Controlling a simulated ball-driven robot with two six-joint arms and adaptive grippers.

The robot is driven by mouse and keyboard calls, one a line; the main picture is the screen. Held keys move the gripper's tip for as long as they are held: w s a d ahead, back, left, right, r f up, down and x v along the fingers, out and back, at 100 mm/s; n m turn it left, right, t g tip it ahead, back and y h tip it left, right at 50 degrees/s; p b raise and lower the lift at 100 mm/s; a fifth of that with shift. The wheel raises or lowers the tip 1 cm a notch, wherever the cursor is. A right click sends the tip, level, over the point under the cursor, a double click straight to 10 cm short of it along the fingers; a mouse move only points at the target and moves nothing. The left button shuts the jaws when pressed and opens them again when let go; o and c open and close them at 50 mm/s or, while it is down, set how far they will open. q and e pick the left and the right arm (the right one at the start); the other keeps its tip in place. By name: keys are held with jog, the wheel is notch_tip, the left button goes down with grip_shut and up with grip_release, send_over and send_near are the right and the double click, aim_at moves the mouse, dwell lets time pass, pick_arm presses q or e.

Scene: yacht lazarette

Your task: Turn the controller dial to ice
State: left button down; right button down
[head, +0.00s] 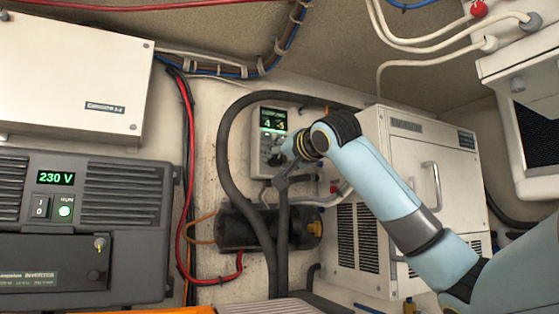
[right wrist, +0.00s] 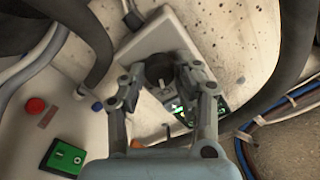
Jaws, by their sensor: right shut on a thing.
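The controller (head: 258,150) is a small white box on the back wall with a lit green display (head: 272,119); the display's small characters are hard to read. In the right wrist view the controller (right wrist: 158,32) appears as a tilted pale plate. My right gripper (head: 279,158) is at the controller's lower part, hiding most of the dial in the head view. In the right wrist view its two fingers (right wrist: 160,80) are shut on the dial from either side. My left gripper is not in view.
A thick black hose (head: 222,150) loops close beside the controller. Below is a black cylindrical unit (head: 235,229). A white cabinet with a handle (head: 431,185) stands to the right. A grey inverter (head: 125,192) showing 230 V and a white box (head: 70,70) are at left.

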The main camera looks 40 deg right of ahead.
jog(key=c, duration=1)
grip_release()
jog(key=shift+o, duration=0.2)
jog(key=v, duration=0.7)
jog(key=shift+s, duration=0.25)
